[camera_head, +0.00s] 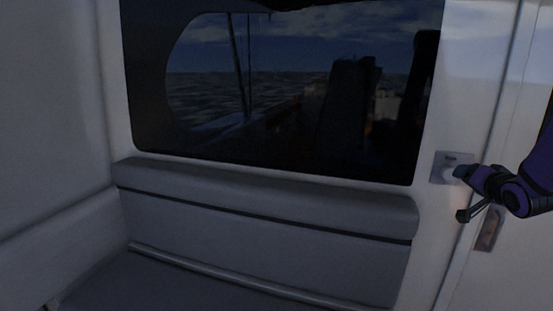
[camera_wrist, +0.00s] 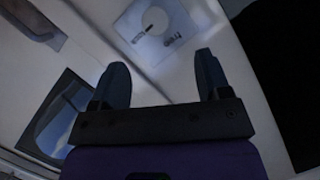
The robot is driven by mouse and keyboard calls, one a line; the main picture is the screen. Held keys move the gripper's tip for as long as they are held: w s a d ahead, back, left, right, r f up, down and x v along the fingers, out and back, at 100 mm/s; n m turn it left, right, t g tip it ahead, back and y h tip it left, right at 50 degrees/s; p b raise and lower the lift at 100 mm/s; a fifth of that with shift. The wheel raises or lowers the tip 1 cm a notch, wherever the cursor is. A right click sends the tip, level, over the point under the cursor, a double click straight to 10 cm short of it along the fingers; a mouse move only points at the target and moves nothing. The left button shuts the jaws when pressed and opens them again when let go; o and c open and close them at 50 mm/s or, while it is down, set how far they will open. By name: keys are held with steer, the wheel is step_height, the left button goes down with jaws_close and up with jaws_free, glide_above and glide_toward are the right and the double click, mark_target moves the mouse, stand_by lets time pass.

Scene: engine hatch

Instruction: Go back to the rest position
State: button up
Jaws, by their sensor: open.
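My gripper (camera_head: 462,193) is at the right of the head view, in front of the white wall beside the window. In the wrist view my gripper (camera_wrist: 160,82) shows two dark fingers held wide apart with nothing between them. A light plate with a round white knob (camera_wrist: 155,21) lies beyond the fingertips in the wrist view. The same plate (camera_head: 440,163) shows in the head view, with one finger overlapping its lower right part. I cannot tell whether that finger touches it.
A recessed handle (camera_head: 489,230) is on the panel below my gripper. A large dark window (camera_head: 270,90) fills the middle of the wall, with sea beyond. A grey cushioned bench (camera_head: 260,205) runs below it. The space above the bench seat is clear.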

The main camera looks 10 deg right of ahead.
steer(key=s+a+r+n+g, duration=0.2)
steer(key=s+a+r, duration=0.2)
steer(key=a, duration=0.4)
steer(key=s+a+r+n+g, duration=0.2)
steer(key=s+a+r+g, duration=0.15)
steer(key=a, duration=0.35)
steer(key=s+a+r+n+g+y, duration=0.1)
steer(key=s+a+n+g+y, duration=0.2)
steer(key=s+a, duration=0.9)
steer(key=s+n, duration=0.2)
steer(key=s, duration=0.2)
steer(key=shift+s+a+r+y, duration=0.3)
steer(key=shift+s, duration=0.05)
steer(key=shift+g, duration=0.25)
